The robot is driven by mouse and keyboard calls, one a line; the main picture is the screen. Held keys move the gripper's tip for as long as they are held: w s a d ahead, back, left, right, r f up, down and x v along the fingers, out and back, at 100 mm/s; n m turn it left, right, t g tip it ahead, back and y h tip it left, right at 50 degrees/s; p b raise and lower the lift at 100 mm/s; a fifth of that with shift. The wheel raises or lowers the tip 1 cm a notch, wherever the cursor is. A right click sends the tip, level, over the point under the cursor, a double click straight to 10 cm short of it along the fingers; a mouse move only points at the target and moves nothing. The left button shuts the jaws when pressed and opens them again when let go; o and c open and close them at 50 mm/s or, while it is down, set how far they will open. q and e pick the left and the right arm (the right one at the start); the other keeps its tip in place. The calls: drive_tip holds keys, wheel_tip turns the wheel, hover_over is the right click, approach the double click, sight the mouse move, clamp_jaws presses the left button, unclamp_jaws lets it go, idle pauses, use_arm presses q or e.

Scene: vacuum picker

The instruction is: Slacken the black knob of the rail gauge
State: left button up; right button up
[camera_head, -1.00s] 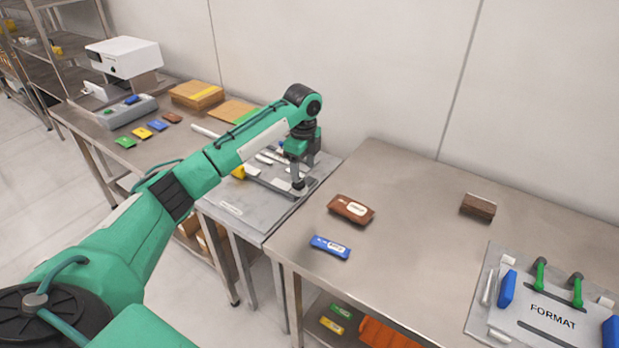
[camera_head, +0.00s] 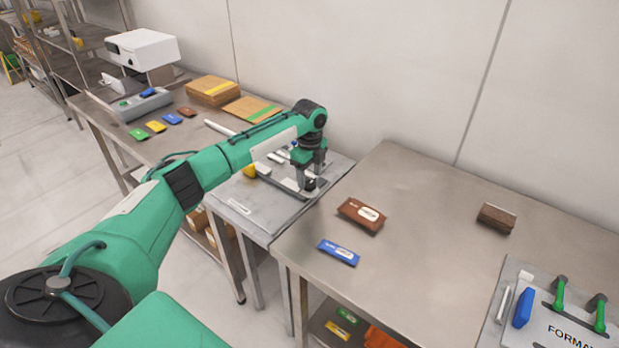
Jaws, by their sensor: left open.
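The rail gauge sits on a grey metal plate (camera_head: 262,208) at the near right end of the left bench. Its rail and pale bars (camera_head: 283,180) lie partly under my left arm. A small dark piece, which looks like the black knob (camera_head: 311,184), shows low between the fingers of my left gripper (camera_head: 309,180). The gripper points down and is open, with its fingers either side of that piece. I cannot tell whether they touch it. My green left arm hides part of the gauge. My right gripper is out of view.
Cardboard (camera_head: 213,90) and a white machine (camera_head: 143,50) stand on the left bench. The wall is close behind.

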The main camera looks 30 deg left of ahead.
use_arm(q)
drive_tip(key=shift+f, duration=1.05)
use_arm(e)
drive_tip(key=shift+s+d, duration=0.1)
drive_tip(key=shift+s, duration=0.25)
